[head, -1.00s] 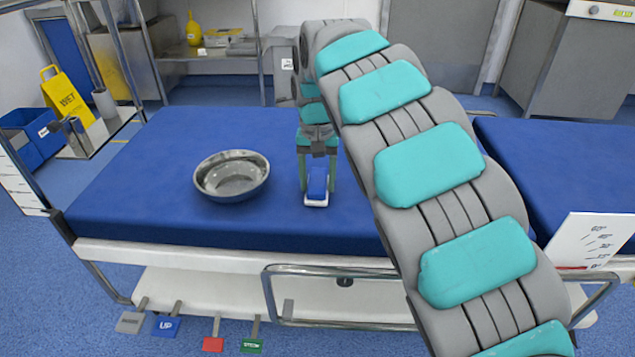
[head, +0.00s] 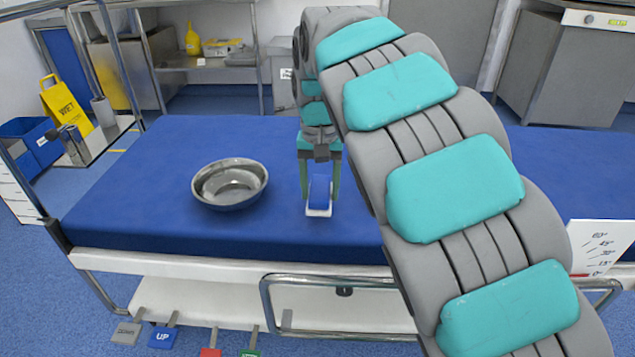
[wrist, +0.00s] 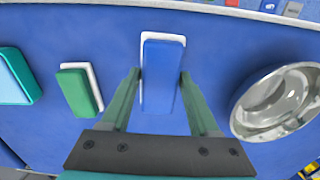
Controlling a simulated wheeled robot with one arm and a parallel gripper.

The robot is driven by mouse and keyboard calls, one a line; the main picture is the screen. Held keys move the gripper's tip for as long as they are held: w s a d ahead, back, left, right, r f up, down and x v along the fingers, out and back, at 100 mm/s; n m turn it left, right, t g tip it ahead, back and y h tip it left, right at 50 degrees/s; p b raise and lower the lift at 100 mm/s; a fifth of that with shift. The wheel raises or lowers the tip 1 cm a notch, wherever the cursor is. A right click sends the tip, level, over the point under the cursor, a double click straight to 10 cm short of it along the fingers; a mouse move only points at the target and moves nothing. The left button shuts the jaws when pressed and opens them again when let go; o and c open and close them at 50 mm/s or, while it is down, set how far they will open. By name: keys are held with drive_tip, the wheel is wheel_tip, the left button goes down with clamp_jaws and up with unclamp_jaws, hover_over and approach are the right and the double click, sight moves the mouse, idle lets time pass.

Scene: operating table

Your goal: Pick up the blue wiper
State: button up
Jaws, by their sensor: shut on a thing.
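The blue wiper (wrist: 163,75) has a blue block on a white plate. It lies between the two green fingers of my gripper (wrist: 160,77) in the wrist view, and my gripper is shut on it. In the head view the wiper (head: 319,191) shows between the fingers of my gripper (head: 319,192), over the blue table top near its front edge. I cannot tell whether it touches the table top. My arm hides part of the table to its right.
A steel bowl (head: 230,184) stands on the blue operating table (head: 140,195), left of the gripper. The wrist view shows a green wiper (wrist: 79,92) and a teal block (wrist: 14,77) to the left. Pedals (head: 163,336) stick out below the table.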

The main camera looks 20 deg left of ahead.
drive_tip(key=s+d+r+b, duration=0.1)
drive_tip(key=s+d, duration=0.4)
drive_tip(key=s, duration=0.5)
drive_tip(key=shift+s+d, duration=0.3)
